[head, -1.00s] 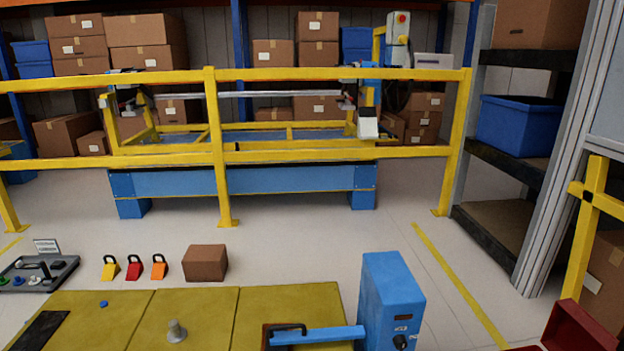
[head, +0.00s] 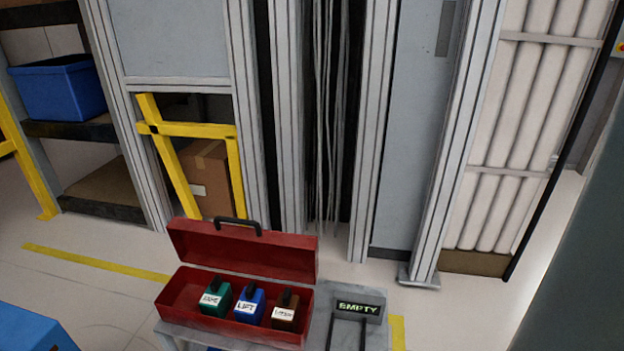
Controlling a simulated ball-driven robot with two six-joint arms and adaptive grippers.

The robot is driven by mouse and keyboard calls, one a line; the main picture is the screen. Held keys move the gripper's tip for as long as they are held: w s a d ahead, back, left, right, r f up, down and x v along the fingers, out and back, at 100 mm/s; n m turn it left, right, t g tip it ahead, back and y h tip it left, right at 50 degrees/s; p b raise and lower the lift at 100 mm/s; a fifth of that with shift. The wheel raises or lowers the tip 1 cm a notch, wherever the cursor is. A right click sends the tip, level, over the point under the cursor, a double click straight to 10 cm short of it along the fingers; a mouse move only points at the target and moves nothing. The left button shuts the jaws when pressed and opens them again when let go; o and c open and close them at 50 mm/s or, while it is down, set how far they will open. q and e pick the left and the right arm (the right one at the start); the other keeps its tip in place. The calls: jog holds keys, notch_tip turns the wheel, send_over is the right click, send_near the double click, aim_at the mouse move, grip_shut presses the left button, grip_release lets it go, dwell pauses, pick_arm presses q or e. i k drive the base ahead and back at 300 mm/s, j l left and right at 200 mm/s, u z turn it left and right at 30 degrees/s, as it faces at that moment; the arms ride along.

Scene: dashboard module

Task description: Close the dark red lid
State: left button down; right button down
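The dark red lid (head: 243,248) stands raised at the back of a red box (head: 177,292) in the head view. A black handle (head: 238,226) sits on the lid's top edge. The box is open toward me and holds a green block (head: 214,303), a blue block (head: 249,306) and a brown block (head: 285,312), each with a white label and a dark top. The box rests on a grey stand. Neither of my grippers shows in this view.
A small dark sign reading EMPTY (head: 360,308) stands on the grey stand (head: 345,335), right of the box. Part of a blue box (head: 35,330) is at the lower left. A yellow rail (head: 190,130) and grey uprights stand behind. Open floor lies to the left.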

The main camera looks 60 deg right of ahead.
aim_at(256, 251)
jog(key=z, duration=1.15)
jog(key=i+l+u, duration=0.1)
jog(key=l+u, duration=0.25)
jog(key=l, duration=0.25)
jog(key=l+u, duration=0.35)
jog(key=l, duration=0.3)
